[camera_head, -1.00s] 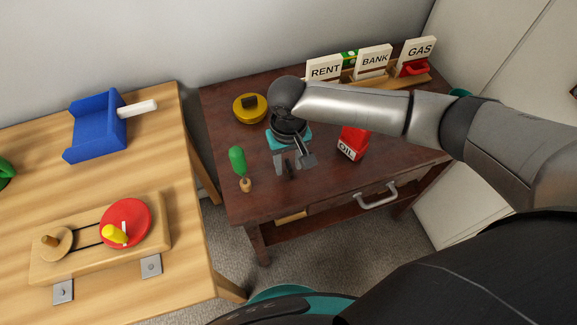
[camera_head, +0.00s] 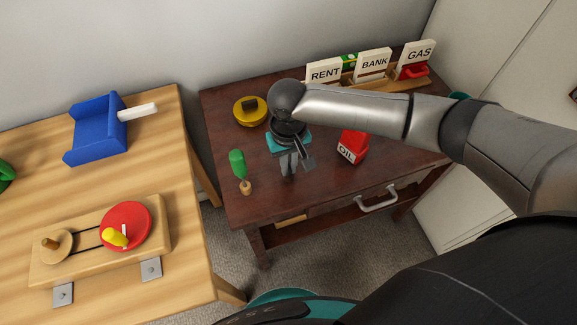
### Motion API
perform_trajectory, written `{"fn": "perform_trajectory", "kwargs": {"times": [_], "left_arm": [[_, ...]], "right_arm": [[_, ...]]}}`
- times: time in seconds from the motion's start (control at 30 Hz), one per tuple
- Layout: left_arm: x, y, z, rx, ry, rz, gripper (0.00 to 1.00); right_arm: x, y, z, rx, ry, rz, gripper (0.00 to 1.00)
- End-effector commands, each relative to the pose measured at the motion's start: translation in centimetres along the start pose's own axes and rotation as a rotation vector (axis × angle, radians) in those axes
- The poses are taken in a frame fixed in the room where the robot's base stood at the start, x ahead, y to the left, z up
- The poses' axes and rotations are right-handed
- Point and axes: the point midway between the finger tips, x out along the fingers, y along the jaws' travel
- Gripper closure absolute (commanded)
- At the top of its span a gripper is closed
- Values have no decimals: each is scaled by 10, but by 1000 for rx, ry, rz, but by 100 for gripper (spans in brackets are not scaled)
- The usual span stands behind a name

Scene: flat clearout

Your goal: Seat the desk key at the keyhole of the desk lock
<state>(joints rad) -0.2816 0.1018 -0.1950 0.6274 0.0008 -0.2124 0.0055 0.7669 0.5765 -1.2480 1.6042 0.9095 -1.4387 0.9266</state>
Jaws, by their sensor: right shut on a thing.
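My right gripper (camera_head: 289,171) reaches down over the front middle of the dark wooden desk (camera_head: 335,180). Its fingers are shut on a small dark thing, taken to be the desk key. The fingers hide nearly all of it, and I cannot tell whether it touches the desktop. I cannot make out the desk lock or its keyhole. The desk's front has a drawer with a grey handle (camera_head: 377,199), to the right of the gripper. My left gripper is not in view.
A green-handled item (camera_head: 238,163) and a small wooden knob (camera_head: 246,187) stand left of the gripper. A yellow round thing (camera_head: 250,111) sits behind, a red OIL can (camera_head: 353,147) to the right. Signs RENT (camera_head: 324,73), BANK and GAS line the back.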

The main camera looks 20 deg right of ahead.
Motion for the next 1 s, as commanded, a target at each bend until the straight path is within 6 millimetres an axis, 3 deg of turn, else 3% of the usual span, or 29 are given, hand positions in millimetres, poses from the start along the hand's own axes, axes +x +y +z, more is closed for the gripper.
{"fn": "perform_trajectory", "kwargs": {"times": [0.2,0.37,0.63,0.8,1.0], "left_arm": [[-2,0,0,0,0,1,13],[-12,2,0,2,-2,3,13],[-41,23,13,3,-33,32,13],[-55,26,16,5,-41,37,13],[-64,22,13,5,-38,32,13]], "right_arm": [[-4,0,0,0,0,1,100],[-27,0,-1,0,2,-1,100],[-104,0,-1,-1,4,-2,100],[-149,0,-1,0,3,-1,100],[-186,0,-1,0,3,-1,100]]}}
